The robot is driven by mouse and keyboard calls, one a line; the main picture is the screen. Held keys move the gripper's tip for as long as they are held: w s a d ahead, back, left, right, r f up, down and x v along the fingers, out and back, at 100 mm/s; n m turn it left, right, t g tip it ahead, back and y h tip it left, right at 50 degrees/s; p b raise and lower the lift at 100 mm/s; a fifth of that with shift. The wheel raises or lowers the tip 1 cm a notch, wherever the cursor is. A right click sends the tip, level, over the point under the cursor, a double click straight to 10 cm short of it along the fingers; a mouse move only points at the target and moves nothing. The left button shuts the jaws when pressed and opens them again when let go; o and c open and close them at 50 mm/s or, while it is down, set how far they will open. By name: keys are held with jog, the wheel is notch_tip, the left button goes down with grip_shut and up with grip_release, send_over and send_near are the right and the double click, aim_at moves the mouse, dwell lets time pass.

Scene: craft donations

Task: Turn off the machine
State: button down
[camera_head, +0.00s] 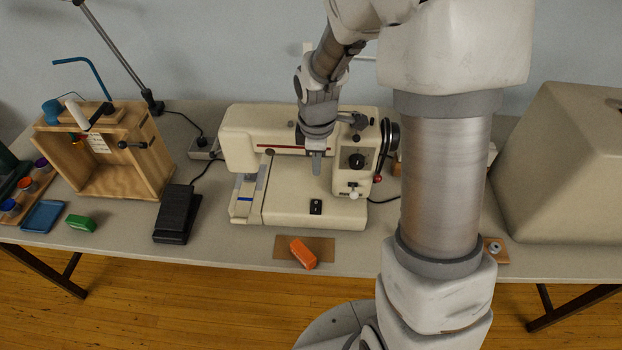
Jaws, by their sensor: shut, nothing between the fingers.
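The machine is a cream sewing machine (240,140) standing on the table in the head view, with a dark dial and a handwheel at its right end. A small black rocker switch (316,207) sits on the front of its base. My gripper (316,170) is shut and empty. It points down in front of the machine's body, above and behind the switch in the picture, apart from it. My wrist hides part of the machine's upper body. I cannot read which way the switch is set.
An orange block (303,253) lies on a brown mat (283,245) at the table's front edge. A black foot pedal (177,214) and a wooden box frame (150,172) stand left. A green block (81,223) lies further left. A large beige cover (570,165) stands right.

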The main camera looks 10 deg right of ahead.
aim_at(316, 208)
jog(key=shift+f, duration=0.15)
jog(key=f, duration=0.4)
jog(key=w+f, duration=0.1)
jog(key=f, duration=0.8)
jog(key=shift+w+d+f, duration=0.3)
jog(key=shift+w+f, duration=0.05)
jog(key=shift+f, duration=0.05)
jog(key=shift+f+b, duration=0.35)
jog(key=shift+b, duration=0.4)
jog(key=shift+s, duration=0.15)
jog(key=shift+s+a, duration=0.3)
jog(key=shift+s, duration=0.45)
jog(key=shift+w+r, duration=0.1)
jog(key=shift+r, duration=0.05)
